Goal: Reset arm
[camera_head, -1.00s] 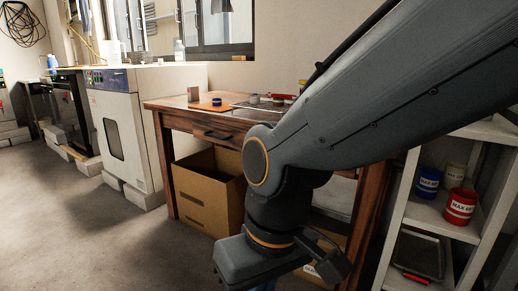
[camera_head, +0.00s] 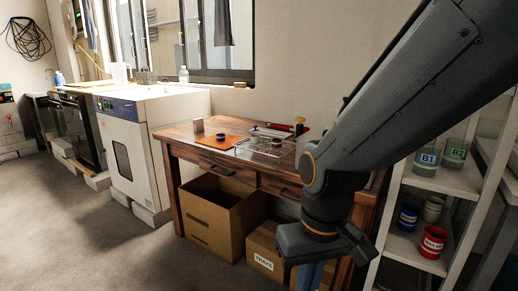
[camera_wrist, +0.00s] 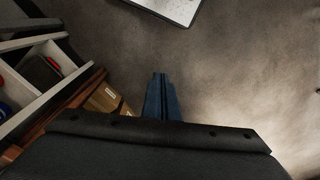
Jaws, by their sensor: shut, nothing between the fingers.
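My arm reaches in from the upper right in the head view and bends down in front of the wooden table's right end. My gripper (camera_wrist: 161,92) points down in the wrist view, with its blue fingers together and nothing between them. In the head view only the upper part of the blue fingers (camera_head: 309,276) shows at the bottom edge; the tips are cut off. The gripper hangs over open floor in front of the table (camera_head: 262,181) and touches nothing that I can see.
A white drying oven (camera_head: 125,155) stands left of the table. Cardboard boxes (camera_head: 215,218) sit under the table. A wire rack (camera_head: 265,145) and an orange mat (camera_head: 207,142) lie on top. A white shelf (camera_head: 432,183) with jars and cans stands at the right. The left floor is clear.

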